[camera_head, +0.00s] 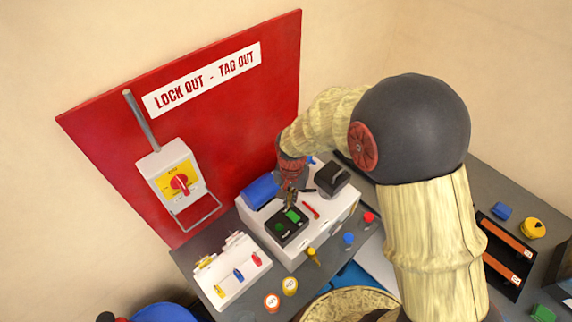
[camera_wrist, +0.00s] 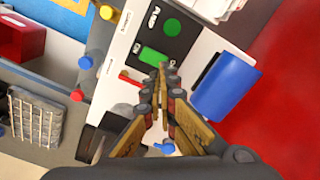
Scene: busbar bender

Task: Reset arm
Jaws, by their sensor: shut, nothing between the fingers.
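My gripper (camera_head: 290,198) is shut and empty, pointing down over the white machine (camera_head: 288,255) in the head view. In the wrist view my gripper (camera_wrist: 163,70) has its fingertips together beside the green rectangular button (camera_wrist: 151,54) on the black control panel (camera_wrist: 163,42). A round green button (camera_wrist: 172,26) sits farther along the panel. The panel also shows in the head view (camera_head: 290,236). I cannot tell whether the fingertips touch the panel. My yellow-sleeved arm (camera_head: 425,215) reaches across from the right and hides part of the bench.
A red lockout board (camera_head: 105,150) with a switch box (camera_head: 170,180) stands behind. A blue cylinder (camera_head: 261,190) and a black block (camera_head: 331,179) sit on the machine. A white padlock rack (camera_head: 230,280) lies at the left. A black tray (camera_head: 506,250) lies at the right.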

